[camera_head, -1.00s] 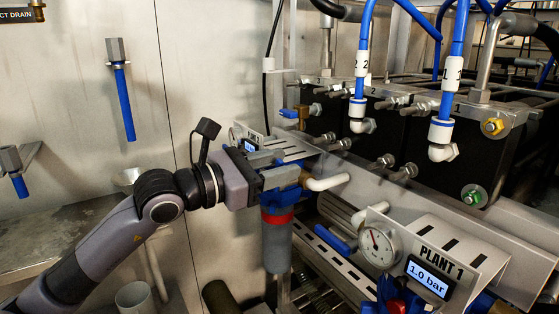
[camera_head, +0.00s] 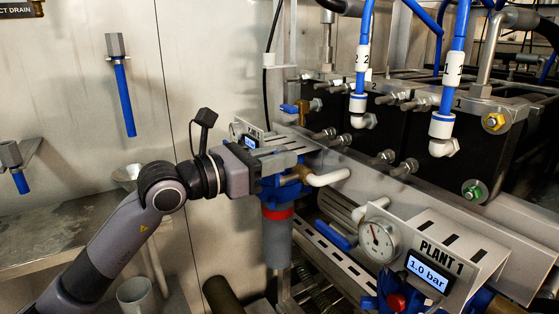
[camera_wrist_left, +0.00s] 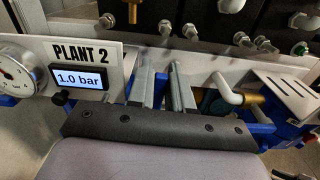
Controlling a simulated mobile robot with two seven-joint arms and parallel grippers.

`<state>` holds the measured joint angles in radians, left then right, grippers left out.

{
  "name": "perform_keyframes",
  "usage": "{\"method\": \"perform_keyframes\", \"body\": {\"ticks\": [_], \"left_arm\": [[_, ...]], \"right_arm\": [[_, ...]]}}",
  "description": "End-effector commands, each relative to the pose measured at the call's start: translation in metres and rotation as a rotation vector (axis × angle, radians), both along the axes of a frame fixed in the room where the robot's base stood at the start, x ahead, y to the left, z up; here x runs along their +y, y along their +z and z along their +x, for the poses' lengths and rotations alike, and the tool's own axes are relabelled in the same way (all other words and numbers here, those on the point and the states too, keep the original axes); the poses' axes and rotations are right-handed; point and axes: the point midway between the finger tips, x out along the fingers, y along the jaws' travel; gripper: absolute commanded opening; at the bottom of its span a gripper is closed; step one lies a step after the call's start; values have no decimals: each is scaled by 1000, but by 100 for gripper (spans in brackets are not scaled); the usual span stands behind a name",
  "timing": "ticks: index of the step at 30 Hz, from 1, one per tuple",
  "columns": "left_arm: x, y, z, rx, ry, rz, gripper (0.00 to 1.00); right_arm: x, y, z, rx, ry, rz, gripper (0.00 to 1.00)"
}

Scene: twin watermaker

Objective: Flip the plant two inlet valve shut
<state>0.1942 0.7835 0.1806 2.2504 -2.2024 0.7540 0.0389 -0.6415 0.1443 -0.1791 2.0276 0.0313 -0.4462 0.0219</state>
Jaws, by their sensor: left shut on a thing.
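My left gripper (camera_head: 290,154) is at the Plant 2 unit. In the left wrist view its two grey fingers (camera_wrist_left: 165,80) reach past the right edge of the Plant 2 panel (camera_wrist_left: 118,55). It is shut on the plant two inlet valve's handle, which the fingers mostly hide. Blue valve bodywork (camera_head: 268,188) shows under the fingers, above a red-ringed grey filter bowl (camera_head: 277,240). A brass fitting and a white elbow pipe (camera_head: 328,178) are just right of the fingertips. The Plant 2 display (camera_wrist_left: 80,79) reads 1.0 bar. My right gripper is not in view.
The Plant 1 panel (camera_head: 440,252), with its gauge (camera_head: 378,240) and a blue handle (camera_head: 336,236), stands at the lower right. Black membrane stacks with protruding bolts are behind. A small blue-handled brass valve (camera_head: 304,110) is just beyond the gripper. Metal wall lies left.

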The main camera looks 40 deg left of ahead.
Motion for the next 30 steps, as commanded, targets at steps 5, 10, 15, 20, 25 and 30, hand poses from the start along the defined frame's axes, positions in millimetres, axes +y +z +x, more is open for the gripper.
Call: {"method": "perform_keyframes", "body": {"ticks": [5,10,15,20,25,30], "left_arm": [[3,0,2,32,-1,-78,0],[4,0,2,34,-1,-79,0],[4,0,2,33,0,-78,40],[5,0,2,33,2,-76,40],[5,0,2,31,3,-75,40],[4,0,2,19,5,-44,40]], "right_arm": [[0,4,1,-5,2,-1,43],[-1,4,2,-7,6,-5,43],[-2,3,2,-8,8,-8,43],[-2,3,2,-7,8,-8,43],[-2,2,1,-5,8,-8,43],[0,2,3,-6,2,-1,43]]}}
